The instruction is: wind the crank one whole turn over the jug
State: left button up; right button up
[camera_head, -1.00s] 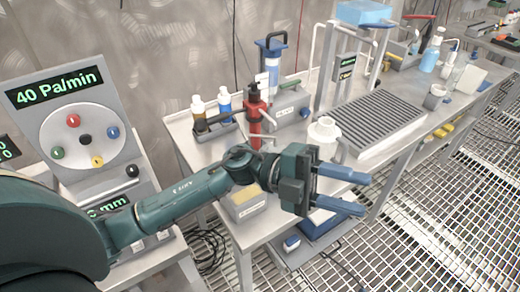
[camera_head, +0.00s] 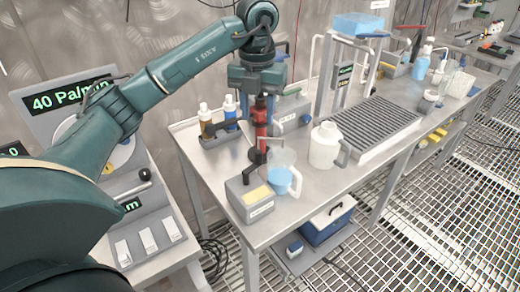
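My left gripper (camera_head: 259,95) points down from above over the red upright device (camera_head: 260,125) on the steel table. Its fingertips overlap the device's upper part, and I cannot tell whether they touch it. A grey box (camera_head: 248,200) with a yellow panel stands in front, with a dark crank-like handle (camera_head: 257,168) above it. A clear jug (camera_head: 284,180) with blue contents stands just right of this box. A white jug (camera_head: 325,146) with a handle stands further right. My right gripper is not in view.
A tray with an amber bottle (camera_head: 206,121) and a blue bottle stands behind left. A display panel (camera_head: 70,100) stands left.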

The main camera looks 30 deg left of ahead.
aim_at(258, 152)
pick_arm(q)
notch_tip(258, 152, down, 11)
jog(key=shift+r, duration=0.2)
grip_shut()
dwell(0.5)
